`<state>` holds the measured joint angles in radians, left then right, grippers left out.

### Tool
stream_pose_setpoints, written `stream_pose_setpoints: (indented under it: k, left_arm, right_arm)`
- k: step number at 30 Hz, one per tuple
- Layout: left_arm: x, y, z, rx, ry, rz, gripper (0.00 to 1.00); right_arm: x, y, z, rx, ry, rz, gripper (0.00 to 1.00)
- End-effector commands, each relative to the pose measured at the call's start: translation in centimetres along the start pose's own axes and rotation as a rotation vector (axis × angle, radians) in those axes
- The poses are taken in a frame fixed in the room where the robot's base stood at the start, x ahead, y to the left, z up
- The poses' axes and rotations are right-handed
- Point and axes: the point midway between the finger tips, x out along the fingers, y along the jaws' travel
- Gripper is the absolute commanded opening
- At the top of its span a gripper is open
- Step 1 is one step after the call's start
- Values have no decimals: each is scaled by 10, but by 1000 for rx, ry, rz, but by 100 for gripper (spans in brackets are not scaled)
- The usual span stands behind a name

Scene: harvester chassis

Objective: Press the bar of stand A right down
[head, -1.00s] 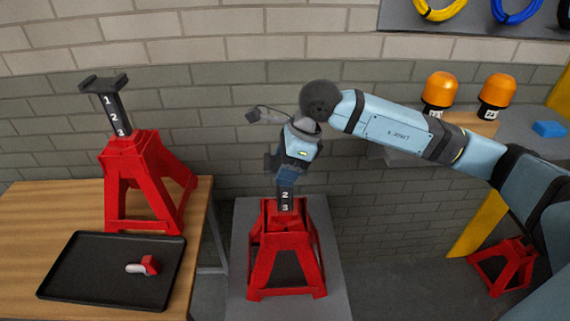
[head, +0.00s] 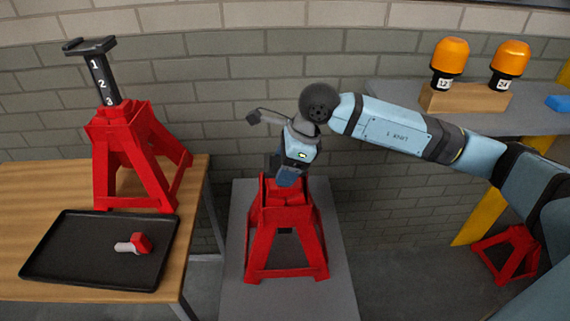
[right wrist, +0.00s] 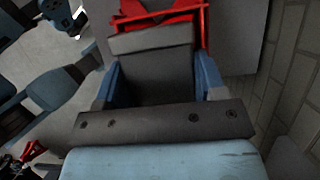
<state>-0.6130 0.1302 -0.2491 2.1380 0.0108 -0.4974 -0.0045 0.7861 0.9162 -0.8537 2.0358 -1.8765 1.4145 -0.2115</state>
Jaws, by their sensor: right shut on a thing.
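A red jack stand (head: 252,245) stands upright on a grey pedestal in the middle of the head view. I see no letter on it. My right gripper (head: 287,178) is right at its top, from above, shut on the bar's head. In the right wrist view, the blue fingers of this gripper (right wrist: 155,85) flank the dark grey head of the bar (right wrist: 152,42). In the head view, the gripper hides the bar's head, and no numbers show above the red frame. A dark piece, seemingly the bar's lower end, shows inside the frame. My left gripper is not in view.
A second red stand (head: 107,165) with its bar raised, showing 1, 2, 3, is on the wooden table (head: 193,215) at left. A black tray (head: 60,255) there holds a red-and-white piece (head: 135,244). Orange-capped items (head: 450,58) stand on the right shelf.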

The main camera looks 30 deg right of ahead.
Motion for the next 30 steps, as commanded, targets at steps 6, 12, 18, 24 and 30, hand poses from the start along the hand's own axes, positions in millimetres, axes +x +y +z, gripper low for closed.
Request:
stream_pose_setpoints:
  k: [6, 12, 18, 24, 30]
  left_arm:
    - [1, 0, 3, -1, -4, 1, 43]
    - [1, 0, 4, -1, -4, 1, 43]
    - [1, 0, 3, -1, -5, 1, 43]
    - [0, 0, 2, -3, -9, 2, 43]
    - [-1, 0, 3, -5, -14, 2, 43]
  right_arm:
    - [4, 2, -2, 2, 8, 8, 89]
    - [3, 1, -2, 1, 6, 6, 89]
    - [-10, 0, -1, 1, 5, 3, 89]
    - [-51, 0, -1, 0, 4, 1, 89]
    - [-96, 0, -1, 1, 6, 2, 89]
